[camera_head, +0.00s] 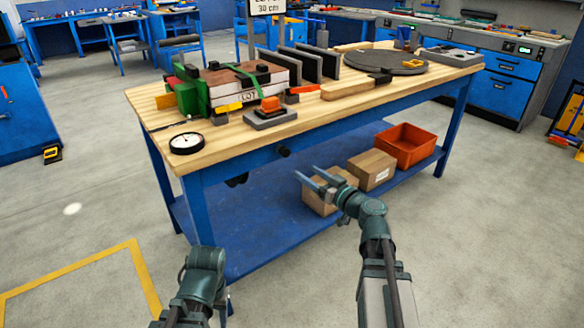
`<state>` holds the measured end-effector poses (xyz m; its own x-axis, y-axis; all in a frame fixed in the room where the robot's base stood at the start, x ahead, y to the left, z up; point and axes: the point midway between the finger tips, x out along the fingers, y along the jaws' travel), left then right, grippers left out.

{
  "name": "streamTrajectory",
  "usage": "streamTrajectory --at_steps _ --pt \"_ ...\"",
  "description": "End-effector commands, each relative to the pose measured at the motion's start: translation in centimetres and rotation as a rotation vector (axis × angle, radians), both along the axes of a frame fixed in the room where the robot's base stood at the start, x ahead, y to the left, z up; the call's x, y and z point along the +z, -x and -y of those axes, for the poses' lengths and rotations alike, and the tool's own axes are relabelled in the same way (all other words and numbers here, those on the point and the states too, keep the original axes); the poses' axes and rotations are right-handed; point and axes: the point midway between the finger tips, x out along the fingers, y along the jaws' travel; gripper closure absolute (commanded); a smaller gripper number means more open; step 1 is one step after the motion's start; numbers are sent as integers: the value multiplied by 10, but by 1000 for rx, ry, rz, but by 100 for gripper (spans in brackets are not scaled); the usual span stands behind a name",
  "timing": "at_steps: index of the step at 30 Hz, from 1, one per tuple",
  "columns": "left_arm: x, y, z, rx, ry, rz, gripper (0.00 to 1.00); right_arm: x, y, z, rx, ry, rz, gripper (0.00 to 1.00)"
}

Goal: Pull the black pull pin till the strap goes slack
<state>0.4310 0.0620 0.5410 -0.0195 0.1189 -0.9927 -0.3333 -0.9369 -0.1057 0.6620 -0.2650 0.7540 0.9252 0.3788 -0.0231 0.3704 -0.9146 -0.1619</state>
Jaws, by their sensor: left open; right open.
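A black knob (283,151), which looks like the pull pin, sticks out from the front edge of the workbench. A green strap (246,80) runs over a stack of panels (236,84) marked "LOT" on the left part of the bench top. I cannot tell from here how tight the strap is. My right gripper (306,176) is open and empty, in front of the bench and below and right of the knob, apart from it. My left arm is at the bottom left, near the bench's front left leg. Its fingers are hidden.
The bench top (330,108) also bears a round dial gauge (186,143), an orange-topped device (270,106), upright dark plates (318,63) and a round grey disc (385,63). The lower shelf holds cardboard boxes (371,169) and a red bin (405,146). The floor in front is clear.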

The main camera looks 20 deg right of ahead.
Motion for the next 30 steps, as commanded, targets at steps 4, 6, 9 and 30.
streamTrajectory --at_steps 4,6,9,30 --pt "-7 0 0 0 0 0 50 -2 -1 12 -30 -4 24 30" --pt "-6 0 0 0 0 0 50 -1 -1 13 -31 -3 26 30" --pt "-6 0 0 0 0 0 50 0 -5 11 -30 -4 25 30" --pt "-6 0 0 0 0 0 50 -1 -117 -31 -27 -3 23 30"
